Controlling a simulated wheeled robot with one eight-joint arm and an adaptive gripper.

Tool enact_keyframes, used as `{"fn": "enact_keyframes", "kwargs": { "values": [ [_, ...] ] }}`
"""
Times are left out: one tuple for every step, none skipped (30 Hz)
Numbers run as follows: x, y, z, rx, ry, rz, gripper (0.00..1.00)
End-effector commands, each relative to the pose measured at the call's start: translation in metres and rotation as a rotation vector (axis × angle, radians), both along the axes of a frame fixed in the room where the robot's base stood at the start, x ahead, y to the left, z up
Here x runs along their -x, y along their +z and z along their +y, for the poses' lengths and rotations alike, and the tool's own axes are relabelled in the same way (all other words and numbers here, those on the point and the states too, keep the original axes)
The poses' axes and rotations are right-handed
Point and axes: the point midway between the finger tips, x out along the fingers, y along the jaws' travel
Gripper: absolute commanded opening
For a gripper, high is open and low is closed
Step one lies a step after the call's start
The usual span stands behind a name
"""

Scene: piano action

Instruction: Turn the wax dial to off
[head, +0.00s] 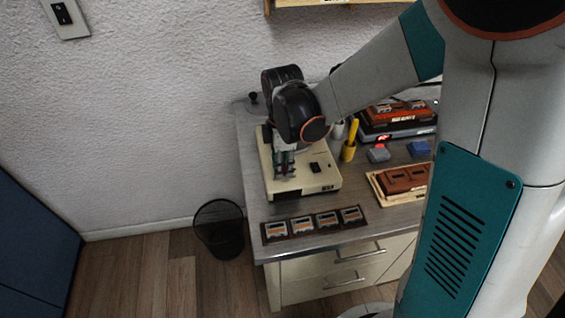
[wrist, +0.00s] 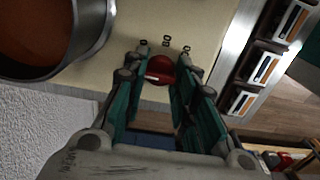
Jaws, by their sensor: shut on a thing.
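The wax dial (wrist: 161,69) is a round, dark red knob with a pale mark on its rim toward the lower left. It sits on the cream top (wrist: 205,22) of the unit. My gripper (wrist: 164,58) has its teal fingers on both sides of the dial and is shut on it. Small dark marks lie just beyond the dial; I cannot read them. In the head view the cream unit (head: 318,184) stands on the desk, with my gripper (head: 284,171) pointing down over its left part. The dial is hidden there.
A round metal pot (wrist: 52,62) with orange-brown contents is close to my gripper in the wrist view. A strip with several pale labelled pieces (head: 313,224) lies along the desk's front. A dark bin (head: 219,230) is on the floor.

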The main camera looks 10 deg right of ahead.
Motion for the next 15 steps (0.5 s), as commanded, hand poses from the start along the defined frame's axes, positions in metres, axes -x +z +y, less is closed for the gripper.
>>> {"fn": "enact_keyframes", "kwargs": {
  "values": [
    [-0.0004,0.0002,0.0001,0.000,0.010,-0.001,0.02],
    [-0.0004,0.0002,0.0001,0.000,0.015,-0.001,0.02],
    [-0.0004,0.0002,0.0001,0.000,0.022,-0.001,0.02],
    [-0.0004,0.0002,0.0001,0.000,0.026,-0.001,0.02],
    [-0.0004,0.0002,0.0001,0.000,0.029,-0.001,0.02],
    [-0.0004,0.0002,0.0001,0.000,0.032,-0.001,0.02],
    [-0.0004,0.0002,0.0001,0.000,0.033,-0.001,0.02],
    [-0.0004,0.0002,0.0001,0.000,0.034,-0.001,0.02],
    [-0.0004,0.0002,0.0001,0.000,0.035,-0.001,0.02],
    [-0.0004,0.0002,0.0001,0.000,0.036,-0.001,0.02],
    [-0.0004,0.0002,0.0001,0.000,0.036,-0.001,0.02],
    [-0.0005,0.0002,0.0001,0.000,0.036,-0.001,0.02],
    [-0.0004,0.0002,0.0002,0.000,0.036,-0.001,0.02],
    [-0.0004,0.0002,0.0001,0.000,0.035,-0.001,0.02],
    [-0.0004,0.0002,0.0001,0.000,0.035,-0.001,0.02]
  ]
}}
